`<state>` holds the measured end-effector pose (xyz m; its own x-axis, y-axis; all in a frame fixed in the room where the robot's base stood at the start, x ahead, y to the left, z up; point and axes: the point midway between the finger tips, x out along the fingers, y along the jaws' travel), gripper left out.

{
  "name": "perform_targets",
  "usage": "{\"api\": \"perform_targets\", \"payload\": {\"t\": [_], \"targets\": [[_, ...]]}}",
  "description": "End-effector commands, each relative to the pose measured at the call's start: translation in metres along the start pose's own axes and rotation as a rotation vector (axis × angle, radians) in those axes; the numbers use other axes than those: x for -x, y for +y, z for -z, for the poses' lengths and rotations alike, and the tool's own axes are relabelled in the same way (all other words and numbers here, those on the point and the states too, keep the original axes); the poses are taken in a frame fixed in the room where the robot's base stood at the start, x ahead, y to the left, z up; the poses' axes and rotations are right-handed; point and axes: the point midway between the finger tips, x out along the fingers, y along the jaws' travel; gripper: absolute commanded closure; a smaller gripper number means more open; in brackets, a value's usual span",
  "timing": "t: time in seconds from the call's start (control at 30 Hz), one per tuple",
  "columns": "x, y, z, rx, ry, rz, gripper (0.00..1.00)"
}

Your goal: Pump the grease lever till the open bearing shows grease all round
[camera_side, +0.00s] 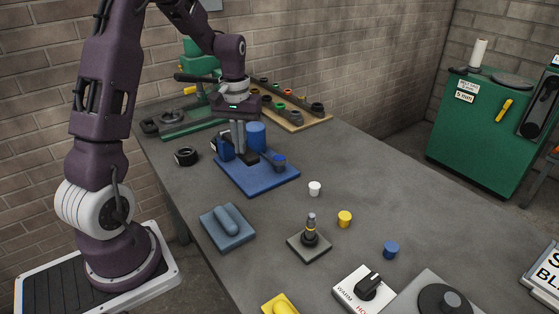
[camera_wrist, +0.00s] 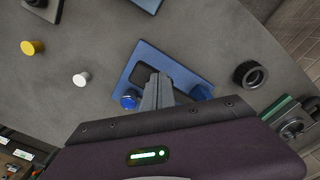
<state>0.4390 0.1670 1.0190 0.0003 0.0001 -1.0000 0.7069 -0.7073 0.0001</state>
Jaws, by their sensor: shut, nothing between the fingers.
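A blue base plate (camera_side: 258,185) lies on the grey table and carries a blue cylinder (camera_side: 256,134), a blue block (camera_side: 223,148) and a small round blue part (camera_side: 279,161) beside dark parts. Its edge (camera_wrist: 128,76) and the round blue part (camera_wrist: 130,98) also show in the wrist view. My gripper (camera_side: 240,152) points down over the plate with its fingers shut and empty, close to the blue block. I cannot tell whether it touches anything. The grease lever is not clearly made out, nor is grease on any bearing. A black ring (camera_side: 186,156) lies left of the plate.
A green machine (camera_side: 200,65) and a wooden rack (camera_side: 300,120) of dark rings stand behind. White (camera_side: 314,188), yellow (camera_side: 344,218) and blue (camera_side: 390,250) caps, a blue-grey block (camera_side: 228,228) and a stand (camera_side: 310,242) are in front.

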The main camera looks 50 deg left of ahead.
Motion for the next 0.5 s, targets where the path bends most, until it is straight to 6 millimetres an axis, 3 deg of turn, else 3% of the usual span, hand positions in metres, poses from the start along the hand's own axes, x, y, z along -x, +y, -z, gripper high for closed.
{"api": "perform_targets", "payload": {"t": [0.33, 0.5], "targets": [[-0.025, 0.0, -0.001, 0.0, -0.003, 0.0, 1.0], [-0.024, 0.0, 0.0, 0.0, -0.001, 0.0, 1.0]]}}
